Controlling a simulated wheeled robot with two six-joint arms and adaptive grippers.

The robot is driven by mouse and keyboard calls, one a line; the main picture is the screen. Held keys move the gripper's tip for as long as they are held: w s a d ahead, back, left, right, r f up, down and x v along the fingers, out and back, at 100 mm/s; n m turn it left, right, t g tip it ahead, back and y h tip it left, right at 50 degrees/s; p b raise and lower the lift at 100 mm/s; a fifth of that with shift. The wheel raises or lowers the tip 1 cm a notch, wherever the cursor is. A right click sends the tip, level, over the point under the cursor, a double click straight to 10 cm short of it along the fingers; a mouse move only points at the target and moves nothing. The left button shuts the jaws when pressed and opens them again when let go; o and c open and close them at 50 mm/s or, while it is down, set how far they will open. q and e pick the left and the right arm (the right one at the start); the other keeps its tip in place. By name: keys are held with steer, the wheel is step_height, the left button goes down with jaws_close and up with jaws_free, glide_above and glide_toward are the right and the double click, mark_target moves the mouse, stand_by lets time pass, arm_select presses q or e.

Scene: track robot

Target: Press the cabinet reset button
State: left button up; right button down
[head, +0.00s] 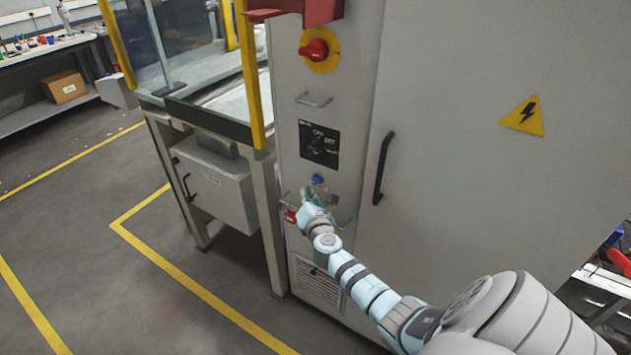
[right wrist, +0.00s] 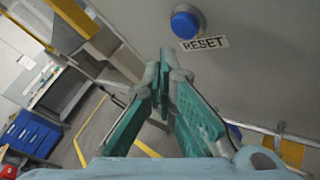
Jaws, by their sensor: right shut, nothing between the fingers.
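The blue reset button (right wrist: 186,22) is on the grey cabinet front (right wrist: 255,50), beside a label (right wrist: 205,43) reading RESET. In the right wrist view it lies above and slightly right of my fingertips, apart from them in the picture. In the head view the blue button (head: 318,180) shows just above my right gripper (head: 316,195), low on the cabinet's narrow front panel. My right gripper's fingers (right wrist: 166,62) meet at their tips, shut and empty. The gap in depth to the panel is hard to tell. My left gripper is not in view.
Above the button are a black selector plate (head: 319,143), a small handle (head: 314,99) and a red rotary switch (head: 314,50). A small red item (head: 290,215) is left of my gripper. A black door handle (head: 383,168) projects on the right. Open floor (head: 120,290) lies left.

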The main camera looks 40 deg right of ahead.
steer(key=shift+s+a+p, duration=0.2)
steer(key=shift+s+a, duration=0.1)
steer(key=shift+a, duration=0.65)
steer(key=shift+s+a+p, duration=0.15)
steer(key=shift+s+a, duration=0.15)
steer(key=shift+a, duration=0.65)
